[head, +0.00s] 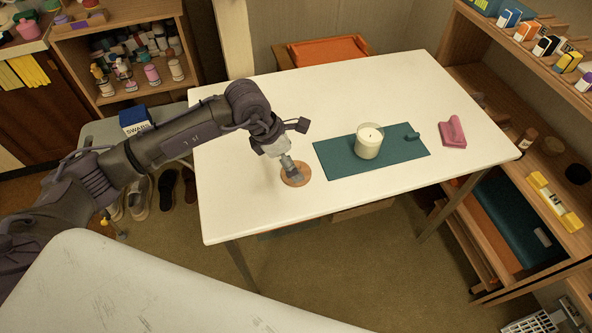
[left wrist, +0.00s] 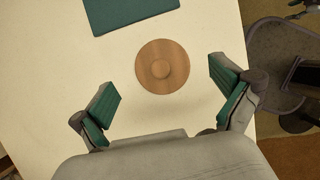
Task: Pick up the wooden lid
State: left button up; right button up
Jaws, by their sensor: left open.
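The wooden lid (head: 297,176) is a round brown disc lying flat on the white table, left of a green mat. In the left wrist view the lid (left wrist: 162,66) shows whole, with a round knob in its middle. My left gripper (head: 289,170) is over the lid in the head view and hides part of it. In the left wrist view my left gripper (left wrist: 165,95) is open, with its green-padded fingers wide apart and nothing between them; the lid lies a little beyond the fingertips. My right gripper is not in view.
A pink object (head: 453,132) lies at the right of the white table (head: 245,215). Shelves stand at both sides. The table's front left is clear.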

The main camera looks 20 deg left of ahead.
pick_arm(q)
jog(key=x, duration=0.3)
jog(key=shift+f, duration=0.45)
jog(key=c, duration=1.1)
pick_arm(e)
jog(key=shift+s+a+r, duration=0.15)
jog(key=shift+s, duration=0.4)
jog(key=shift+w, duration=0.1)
